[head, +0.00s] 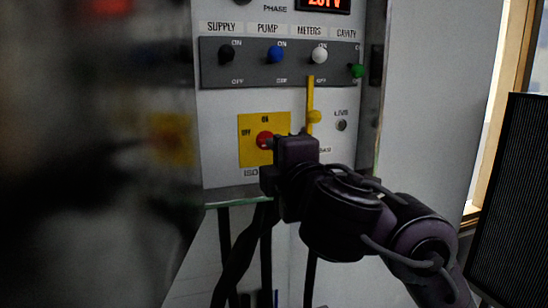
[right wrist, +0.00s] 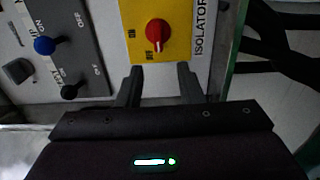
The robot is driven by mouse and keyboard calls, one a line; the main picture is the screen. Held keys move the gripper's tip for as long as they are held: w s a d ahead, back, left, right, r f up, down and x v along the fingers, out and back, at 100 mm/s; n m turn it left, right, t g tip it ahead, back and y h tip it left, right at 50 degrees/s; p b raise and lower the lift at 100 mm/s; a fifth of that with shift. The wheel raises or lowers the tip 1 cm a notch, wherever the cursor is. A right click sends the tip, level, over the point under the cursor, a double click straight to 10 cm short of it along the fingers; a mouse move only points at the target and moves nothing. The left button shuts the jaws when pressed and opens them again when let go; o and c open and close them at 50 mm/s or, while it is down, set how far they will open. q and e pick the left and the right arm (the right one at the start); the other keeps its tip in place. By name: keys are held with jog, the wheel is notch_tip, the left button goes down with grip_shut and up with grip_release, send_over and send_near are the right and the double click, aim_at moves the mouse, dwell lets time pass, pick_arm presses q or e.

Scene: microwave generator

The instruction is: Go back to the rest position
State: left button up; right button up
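My right gripper (head: 268,161) is in front of the grey control panel (head: 220,120), at the lower right of the yellow isolator plate (head: 249,128). In the right wrist view its two fingers (right wrist: 160,85) are apart with nothing between them. The red isolator knob (right wrist: 158,31) is just beyond the fingertips, apart from them. Its pale mark points toward the OFF label. The knob also shows in the head view (head: 264,140), partly beside the gripper. My left gripper is not in view.
Black (head: 227,52), blue (head: 275,54), white (head: 319,55) and green (head: 357,71) switch knobs sit above the isolator. A yellow lever (head: 310,95) stands right of it. A metal ledge (head: 232,195) runs below the panel. A dark ribbed panel (head: 515,200) stands at the right.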

jog(key=s+d+f+m+g+h, duration=0.1)
jog(key=d+f+m+g, duration=0.2)
jog(key=f, duration=0.7)
jog(key=s+d+f+m+g+h, duration=0.15)
jog(key=d+f+m, duration=0.3)
jog(key=f, duration=0.45)
jog(key=s+d+f+m+g+h, duration=0.15)
jog(key=f+m, duration=0.35)
jog(key=f, duration=0.5)
jog(key=s+d+f+m+g+h, duration=0.1)
jog(key=s+d+f+m+g, duration=0.35)
jog(key=s+f, duration=0.45)
jog(key=s+d+f+m+g, duration=0.3)
jog(key=s+d+f, duration=0.2)
jog(key=s+f, duration=0.4)
notch_tip(320, 180, down, 26)
jog(key=s+g, duration=0.1)
jog(key=s+d+f+g, duration=0.1)
jog(key=s+d+f, duration=0.1)
jog(key=s+f, duration=0.8)
jog(key=s+d+f, duration=0.1)
jog(key=s+f, duration=1)
jog(key=f, duration=0.1)
jog(key=shift+s+d+n+g+h, duration=0.2)
jog(key=shift+d+n+g+h, duration=0.1)
jog(key=shift+d+g, duration=0.1)
